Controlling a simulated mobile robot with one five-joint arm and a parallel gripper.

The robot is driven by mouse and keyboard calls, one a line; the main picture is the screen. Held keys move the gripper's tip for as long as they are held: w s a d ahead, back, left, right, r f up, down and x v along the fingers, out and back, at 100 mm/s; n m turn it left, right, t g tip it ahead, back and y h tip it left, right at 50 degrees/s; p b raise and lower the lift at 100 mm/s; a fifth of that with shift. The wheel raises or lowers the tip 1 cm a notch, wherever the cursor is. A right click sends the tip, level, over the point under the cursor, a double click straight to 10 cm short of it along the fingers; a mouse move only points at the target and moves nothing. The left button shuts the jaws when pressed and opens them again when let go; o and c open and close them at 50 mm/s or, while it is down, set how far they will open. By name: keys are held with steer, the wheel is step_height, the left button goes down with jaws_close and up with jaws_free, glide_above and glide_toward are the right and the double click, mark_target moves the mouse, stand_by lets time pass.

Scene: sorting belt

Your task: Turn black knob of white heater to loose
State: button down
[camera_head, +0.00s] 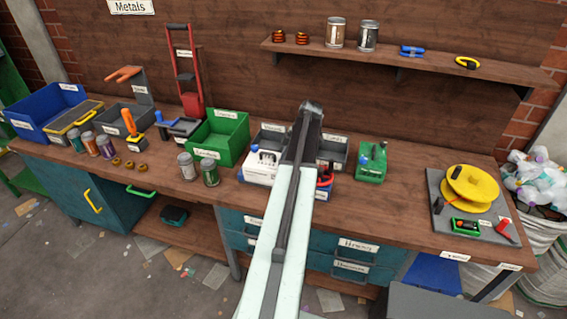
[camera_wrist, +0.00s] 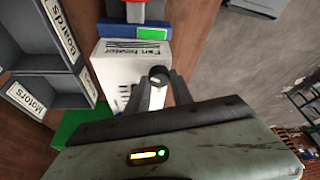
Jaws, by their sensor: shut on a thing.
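The white fan heater (camera_wrist: 118,68) lies below my gripper in the wrist view, its label facing the camera. It also shows in the head view (camera_head: 260,164), partly covered by my arm. The black knob (camera_wrist: 158,72) sits at the heater's edge near the middle of the wrist view. My gripper (camera_wrist: 158,88) has one finger on each side of the knob and is shut on it. The knob's lower part and the exact finger contact are hard to make out. In the head view my arm hides the gripper and knob.
Grey bins labelled Boards (camera_wrist: 40,38) and Motors (camera_wrist: 45,98) stand close beside the heater. A blue and red item (camera_head: 325,185) is on its other side. A green bin (camera_head: 219,140) stands to the left and a green block (camera_head: 371,163) to the right.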

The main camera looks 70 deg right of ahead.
steer(key=c, duration=1.1)
jaws_free()
steer(key=p+v, duration=0.7)
steer(key=shift+s+r, duration=0.15)
steer(key=shift+r, duration=0.25)
